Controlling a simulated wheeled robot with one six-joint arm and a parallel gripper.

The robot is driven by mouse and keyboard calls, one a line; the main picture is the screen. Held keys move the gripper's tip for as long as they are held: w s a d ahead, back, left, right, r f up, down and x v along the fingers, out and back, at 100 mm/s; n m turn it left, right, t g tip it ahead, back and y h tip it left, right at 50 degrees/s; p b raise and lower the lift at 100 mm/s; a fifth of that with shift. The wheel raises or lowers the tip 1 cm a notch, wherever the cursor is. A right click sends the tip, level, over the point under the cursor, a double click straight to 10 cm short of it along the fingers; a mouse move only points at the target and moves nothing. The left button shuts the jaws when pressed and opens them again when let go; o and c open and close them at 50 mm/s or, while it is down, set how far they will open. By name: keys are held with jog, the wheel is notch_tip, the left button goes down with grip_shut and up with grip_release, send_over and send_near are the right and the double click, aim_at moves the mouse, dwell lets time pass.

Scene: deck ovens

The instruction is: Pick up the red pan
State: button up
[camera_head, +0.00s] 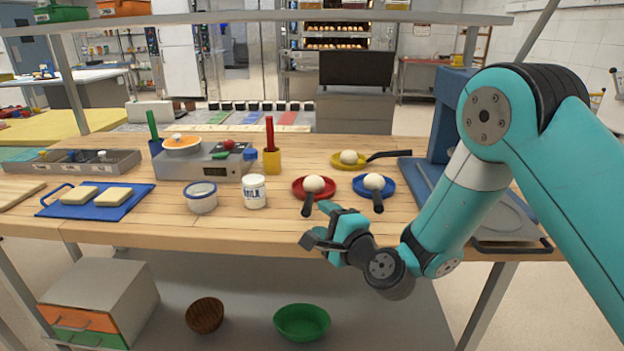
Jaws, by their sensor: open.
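The red pan (299,190) sits on the wooden table with a white ball-like piece (314,184) in it. Its dark handle (307,204) points toward the table's front edge. My gripper (316,224) is open and empty, just in front of the red pan near the handle's end. Whether a finger touches the handle cannot be told.
A blue pan (386,190) stands close to the right and a yellow pan (338,162) behind, each with a white piece. A blue machine (445,115) stands right. The table's front strip is mostly clear.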

aim_at(310, 203)
jog(key=shift+w+a, duration=0.25)
jog(key=shift+w, duration=0.05)
jog(key=shift+w+a+r+p, duration=0.2)
jog(key=shift+w+p, duration=0.15)
jog(key=shift+p, duration=0.6)
jog(key=p+x, duration=0.3)
jog(key=p, duration=0.1)
jog(key=shift+w+a, duration=0.15)
jog(key=shift+w, duration=0.15)
jog(key=shift+w+a+f, duration=0.15)
jog(key=shift+w+f, duration=0.05)
jog(key=shift+w, duration=0.15)
grip_shut()
